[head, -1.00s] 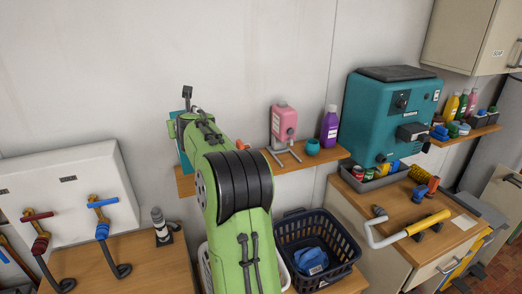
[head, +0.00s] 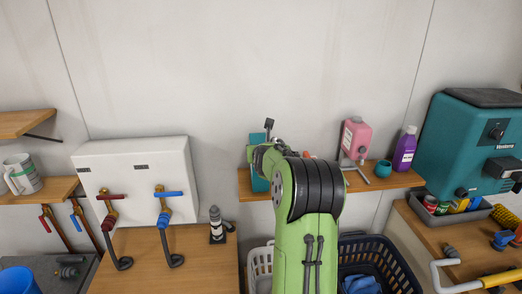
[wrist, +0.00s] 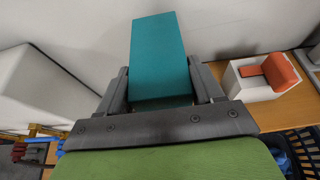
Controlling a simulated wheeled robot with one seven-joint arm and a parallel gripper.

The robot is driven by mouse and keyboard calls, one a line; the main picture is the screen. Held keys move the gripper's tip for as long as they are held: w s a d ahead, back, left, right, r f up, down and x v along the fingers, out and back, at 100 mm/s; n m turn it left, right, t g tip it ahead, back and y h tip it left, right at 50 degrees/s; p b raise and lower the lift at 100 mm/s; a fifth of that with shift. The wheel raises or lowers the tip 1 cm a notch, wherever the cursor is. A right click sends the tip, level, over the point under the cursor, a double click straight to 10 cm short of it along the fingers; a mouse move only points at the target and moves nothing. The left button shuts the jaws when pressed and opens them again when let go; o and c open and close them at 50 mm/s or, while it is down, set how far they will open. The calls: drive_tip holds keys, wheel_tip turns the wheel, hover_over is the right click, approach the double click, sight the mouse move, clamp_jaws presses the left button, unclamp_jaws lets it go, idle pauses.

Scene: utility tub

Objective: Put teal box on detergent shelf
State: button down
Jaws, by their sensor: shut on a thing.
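The teal box (wrist: 158,50) is held between the two fingers of my gripper (wrist: 160,88) in the wrist view. In the head view a part of the teal box (head: 259,180) shows left of my green arm, in front of the wall. The wooden detergent shelf (head: 400,181) carries a pink bottle (head: 356,138) and a purple bottle (head: 404,150). The box overlaps the shelf's left end in the head view; I cannot tell whether it touches the shelf. My arm hides much of the shelf and the gripper there.
A white block with an orange part (wrist: 255,78) stands on the shelf, right of the box in the wrist view. A teal cup (head: 383,168) is near the pink bottle. A white tap unit (head: 137,180) is left; a dark basket (head: 385,245) is below.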

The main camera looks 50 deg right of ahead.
drive_tip(key=c, duration=0.6)
unclamp_jaws()
drive_tip(key=shift+w+f, duration=0.1)
drive_tip(key=shift+f, duration=0.15)
drive_tip(key=o, duration=0.4)
drive_tip(key=shift+r, duration=0.1)
drive_tip(key=shift+o, duration=0.2)
